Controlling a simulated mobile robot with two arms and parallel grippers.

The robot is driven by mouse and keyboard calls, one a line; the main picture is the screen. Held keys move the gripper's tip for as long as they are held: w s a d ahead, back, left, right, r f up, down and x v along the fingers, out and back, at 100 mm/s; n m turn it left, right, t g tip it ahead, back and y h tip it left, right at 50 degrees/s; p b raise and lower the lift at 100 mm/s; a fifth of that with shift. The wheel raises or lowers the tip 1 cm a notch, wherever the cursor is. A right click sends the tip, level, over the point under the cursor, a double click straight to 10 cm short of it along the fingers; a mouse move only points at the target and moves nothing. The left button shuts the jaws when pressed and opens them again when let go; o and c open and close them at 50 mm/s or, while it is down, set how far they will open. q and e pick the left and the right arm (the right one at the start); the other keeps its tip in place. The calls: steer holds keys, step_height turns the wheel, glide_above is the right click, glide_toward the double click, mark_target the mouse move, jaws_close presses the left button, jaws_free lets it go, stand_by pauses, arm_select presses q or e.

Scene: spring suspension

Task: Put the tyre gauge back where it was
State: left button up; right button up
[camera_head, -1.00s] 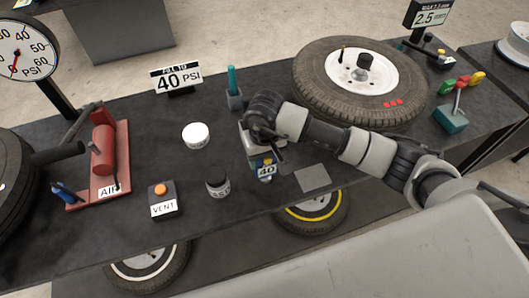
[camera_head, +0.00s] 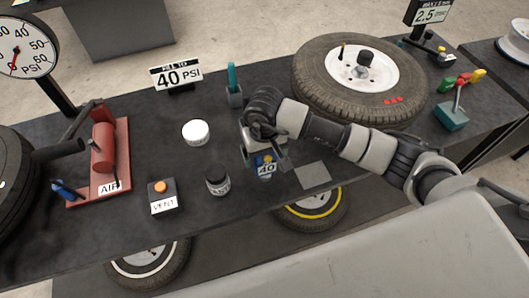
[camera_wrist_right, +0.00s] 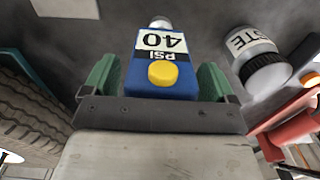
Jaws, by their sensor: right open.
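The tyre gauge (camera_head: 265,167) is a small blue body with a white "40 PSI" readout. It lies on the dark bench just in front of my right gripper (camera_head: 267,155). In the right wrist view the gauge (camera_wrist_right: 161,82) shows a yellow button and a grey tip, between the two green finger pads of my right gripper (camera_wrist_right: 158,84). The jaws are open, with a gap visible on both sides of the gauge. A flat grey square pad (camera_head: 313,177) lies bare to its right on the bench. My left gripper is not in view.
A dark paste jar (camera_head: 217,181) and the vent box (camera_head: 163,198) stand left of the gauge. A white-lidded jar (camera_head: 196,132) and a teal pen in a holder (camera_head: 234,95) stand farther back. A large tyre (camera_head: 314,93) lies behind my right arm.

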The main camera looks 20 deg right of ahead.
step_height(320, 180, up, 11)
steer(key=b, duration=0.3)
steer(key=shift+r, duration=0.4)
